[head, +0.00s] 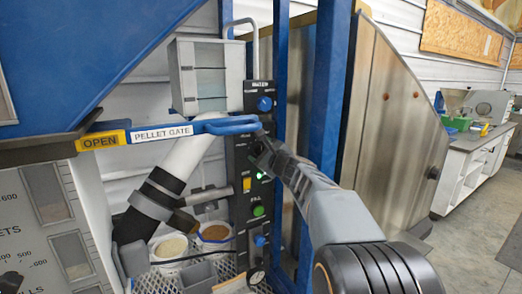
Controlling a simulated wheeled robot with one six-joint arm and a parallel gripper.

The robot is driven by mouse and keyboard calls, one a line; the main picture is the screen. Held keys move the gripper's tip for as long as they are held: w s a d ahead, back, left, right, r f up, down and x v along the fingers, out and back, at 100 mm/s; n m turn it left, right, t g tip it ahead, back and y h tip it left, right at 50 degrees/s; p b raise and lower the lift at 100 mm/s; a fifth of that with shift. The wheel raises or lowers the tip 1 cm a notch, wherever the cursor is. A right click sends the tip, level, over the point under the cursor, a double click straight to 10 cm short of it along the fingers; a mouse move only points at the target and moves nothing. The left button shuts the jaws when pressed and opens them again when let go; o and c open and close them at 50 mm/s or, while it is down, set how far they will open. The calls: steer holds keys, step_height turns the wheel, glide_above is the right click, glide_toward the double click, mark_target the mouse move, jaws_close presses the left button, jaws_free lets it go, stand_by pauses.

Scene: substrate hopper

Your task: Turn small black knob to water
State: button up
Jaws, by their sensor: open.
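A tall black control panel (241,200) stands upright in the middle. A label that seems to read WATER is at its top, above a blue knob (265,103). My gripper (259,150) reaches in from the lower right. Its open fingers are in front of the panel, below the blue knob and the blue gate handle. I cannot make out a small black knob on the panel; the gripper and wrist hide part of its face. I cannot tell whether the fingers are around or touching anything.
A blue handle (228,125) with OPEN and PELLET GATE labels crosses left of the gripper. The panel also has a yellow switch (246,184), green button (258,211) and lower blue knob (260,241). Blue posts (329,100) stand close right. Buckets (169,247) sit below.

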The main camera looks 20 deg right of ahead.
steer(key=shift+w, duration=0.35)
steer(key=c, duration=0.9)
steer(key=shift+m, duration=0.3)
steer(key=m, duration=0.3)
steer(key=shift+m+p, duration=0.55)
steer(key=shift+m, duration=1.45)
